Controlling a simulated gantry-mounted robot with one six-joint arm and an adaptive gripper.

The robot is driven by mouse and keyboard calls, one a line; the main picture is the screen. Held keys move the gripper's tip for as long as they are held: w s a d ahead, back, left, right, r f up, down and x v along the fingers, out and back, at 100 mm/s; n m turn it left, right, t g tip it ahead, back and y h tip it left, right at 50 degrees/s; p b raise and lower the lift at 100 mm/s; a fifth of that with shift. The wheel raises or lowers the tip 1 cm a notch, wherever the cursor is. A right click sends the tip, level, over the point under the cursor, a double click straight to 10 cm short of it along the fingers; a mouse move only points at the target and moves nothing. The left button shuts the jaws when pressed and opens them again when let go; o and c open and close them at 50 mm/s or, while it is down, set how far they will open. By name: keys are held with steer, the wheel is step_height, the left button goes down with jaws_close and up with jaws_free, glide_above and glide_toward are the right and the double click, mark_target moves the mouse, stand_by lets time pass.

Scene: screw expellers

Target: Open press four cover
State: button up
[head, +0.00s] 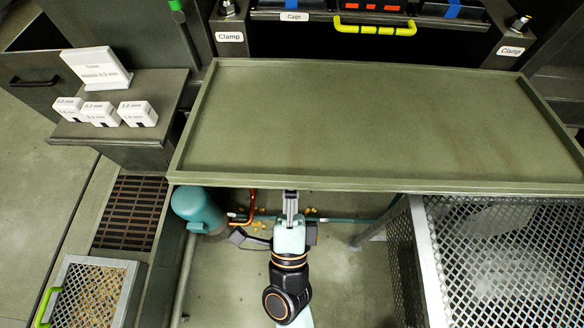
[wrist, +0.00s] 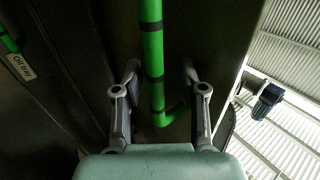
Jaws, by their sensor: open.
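No label naming press four is readable, so I cannot tell which part is its cover. In the head view, a dark front panel labelled "Cage" (head: 265,15) with a yellow-green handle (head: 375,28) is at the top, far from my gripper. My gripper (head: 290,205) is at the front edge of the wide green tray (head: 350,120), pointing toward it. In the wrist view my gripper (wrist: 160,78) is open with its fingers spread. A green pipe with dark bands (wrist: 152,45) shows between the fingers; its distance is unclear, and nothing is visibly held.
"Clamp" labels (head: 229,37) flank the tray's back corners. A shelf (head: 165,100) with small white labelled blocks stands left. A mesh-topped bin (head: 500,260) is at lower right, and a bin with a green handle (head: 46,307) at lower left.

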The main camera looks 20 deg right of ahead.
steer(key=v, duration=1.1)
steer(key=shift+s+f, duration=0.15)
steer(key=shift+s, duration=0.1)
